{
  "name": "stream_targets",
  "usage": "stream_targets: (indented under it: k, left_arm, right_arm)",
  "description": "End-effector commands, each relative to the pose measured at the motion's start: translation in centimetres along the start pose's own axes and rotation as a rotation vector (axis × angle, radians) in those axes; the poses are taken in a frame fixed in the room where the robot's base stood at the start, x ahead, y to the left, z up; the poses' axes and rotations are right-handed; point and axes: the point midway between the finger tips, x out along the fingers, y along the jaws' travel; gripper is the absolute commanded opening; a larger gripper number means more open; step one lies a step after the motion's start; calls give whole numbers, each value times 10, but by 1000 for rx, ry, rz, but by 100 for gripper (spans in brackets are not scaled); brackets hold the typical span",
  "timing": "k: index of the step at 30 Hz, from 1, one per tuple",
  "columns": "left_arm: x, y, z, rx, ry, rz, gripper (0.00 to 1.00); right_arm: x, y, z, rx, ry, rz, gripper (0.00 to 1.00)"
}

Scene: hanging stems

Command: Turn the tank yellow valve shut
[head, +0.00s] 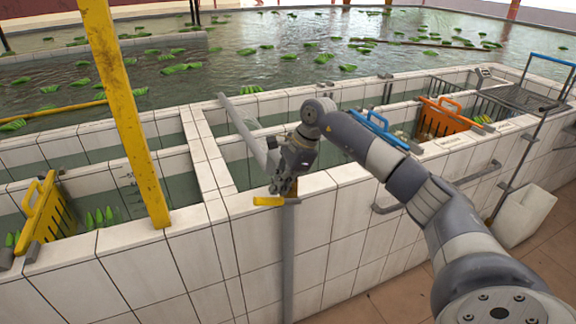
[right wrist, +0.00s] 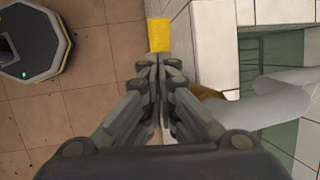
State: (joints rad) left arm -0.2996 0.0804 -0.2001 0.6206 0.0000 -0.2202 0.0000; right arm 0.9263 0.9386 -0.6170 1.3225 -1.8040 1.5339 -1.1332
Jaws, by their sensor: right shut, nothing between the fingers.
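The yellow valve handle (head: 266,201) is a flat bar at the top of a grey upright pipe (head: 288,262) on the tiled tank wall. It points left, roughly level, in the head view. In the right wrist view the yellow handle (right wrist: 158,35) shows just beyond my fingertips. My right gripper (head: 282,190) is directly at the handle, with its fingers pointing down. In the right wrist view my right gripper (right wrist: 158,62) has its fingers together and empty. I cannot tell whether they touch the handle. The gripper hides part of the valve. My left gripper is out of view.
A yellow post (head: 125,110) rises left of the valve. A grey pipe (head: 245,130) slants over the wall behind my gripper. A white bin (head: 524,214) stands on the floor at right.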

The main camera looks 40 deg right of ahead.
Motion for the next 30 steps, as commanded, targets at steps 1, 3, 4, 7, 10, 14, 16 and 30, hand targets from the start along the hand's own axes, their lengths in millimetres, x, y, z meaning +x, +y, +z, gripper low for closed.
stream_targets:
  k: [1, 3, 4, 7, 10, 14, 16, 30]
  left_arm:
    - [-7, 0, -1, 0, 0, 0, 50]
    - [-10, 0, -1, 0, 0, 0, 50]
    - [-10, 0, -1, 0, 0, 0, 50]
    - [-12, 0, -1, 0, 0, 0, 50]
    - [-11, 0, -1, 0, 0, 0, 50]
    - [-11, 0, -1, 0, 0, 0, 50]
    - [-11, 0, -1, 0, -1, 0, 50]
    - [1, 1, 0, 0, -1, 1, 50]
  right_arm:
    - [4, 0, 2, 0, -1, 3, 0]
    - [12, 0, 1, 0, -1, 1, 0]
    - [15, 0, 1, 0, -1, 1, 0]
    - [20, 0, 1, 1, -1, 0, 0]
    - [23, 0, 0, 0, -1, -1, 0]
    - [23, 0, 0, 0, -1, -1, 0]
    - [23, 0, 0, 0, -1, -1, 0]
    - [48, 4, 9, -53, 237, -2, 0]
